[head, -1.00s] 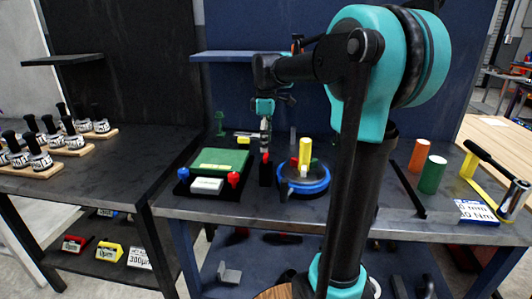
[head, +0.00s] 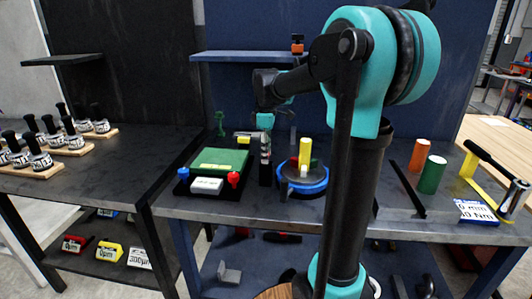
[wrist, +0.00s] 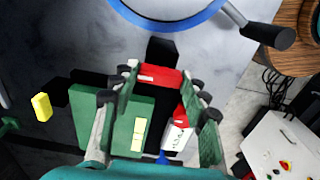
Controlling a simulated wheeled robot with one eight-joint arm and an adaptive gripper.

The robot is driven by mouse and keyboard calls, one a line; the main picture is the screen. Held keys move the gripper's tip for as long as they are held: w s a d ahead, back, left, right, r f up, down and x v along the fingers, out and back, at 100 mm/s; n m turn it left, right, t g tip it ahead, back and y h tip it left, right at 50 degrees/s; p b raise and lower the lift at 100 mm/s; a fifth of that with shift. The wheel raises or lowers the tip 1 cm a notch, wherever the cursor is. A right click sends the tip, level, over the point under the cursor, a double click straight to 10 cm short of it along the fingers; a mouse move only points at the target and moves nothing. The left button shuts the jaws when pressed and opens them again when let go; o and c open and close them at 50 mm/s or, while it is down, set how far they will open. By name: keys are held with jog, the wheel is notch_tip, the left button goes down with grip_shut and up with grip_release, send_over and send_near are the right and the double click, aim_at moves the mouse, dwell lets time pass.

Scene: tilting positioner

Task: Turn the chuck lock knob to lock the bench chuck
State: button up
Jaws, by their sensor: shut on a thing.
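The red knob (wrist: 160,75) is a short red bar on a narrow black block between the green-topped fixture and the blue ring. My gripper (wrist: 161,76) is shut on the knob, a fingertip at each end of it in the wrist view. In the head view my gripper (head: 265,150) is upright over the black block (head: 265,177) and hides the knob. The chuck (head: 312,188) is a blue ring with a dark top, and a yellow cylinder (head: 305,152) stands on it. Whether the chuck is locked cannot be seen.
The green-topped fixture (head: 220,161), with a blue knob (head: 183,173) and a red knob (head: 234,179), is close on the left. A black-gripped handle (wrist: 266,35) sticks out from the blue ring. Orange and green cylinders (head: 432,174) stand farther right.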

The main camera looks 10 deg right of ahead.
jog(key=shift+c, duration=1.1)
jog(key=shift+m, duration=0.3)
jog(key=m, duration=1.7)
jog(key=shift+m, duration=0.3)
